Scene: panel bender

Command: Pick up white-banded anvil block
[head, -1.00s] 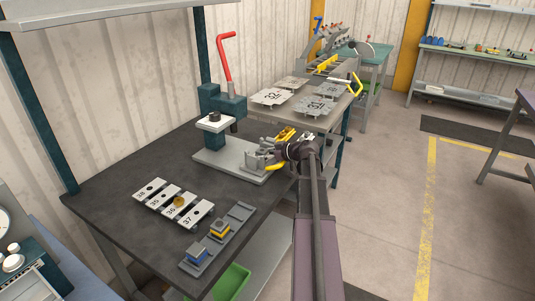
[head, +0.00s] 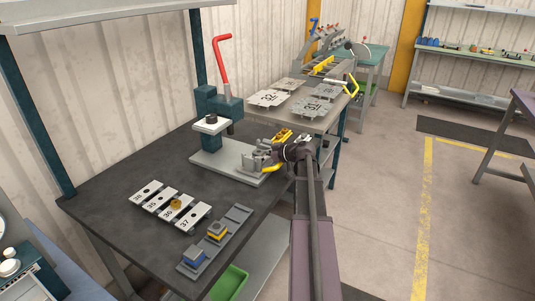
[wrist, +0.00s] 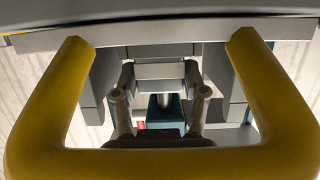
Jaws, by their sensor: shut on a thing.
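In the wrist view my two grey fingers (wrist: 160,76) close on the sides of a pale grey block, which I take as the white-banded anvil block (wrist: 160,72). Its band is hard to make out. In the head view my gripper (head: 277,151) is at the grey fixture at the right end of the press base (head: 221,163), and the fixture and my wrist hide the block there. Whether the block is clear of its seat cannot be told. A yellow U-shaped bar (wrist: 165,160) crosses close in front of the wrist camera.
A teal press with a red lever (head: 222,64) stands behind. A front rack holds a yellow-banded block (head: 217,231) and a blue-banded block (head: 194,255). Numbered plates (head: 170,206) lie on the dark bench (head: 130,175). Cut sheet plates (head: 312,107) lie on the table behind.

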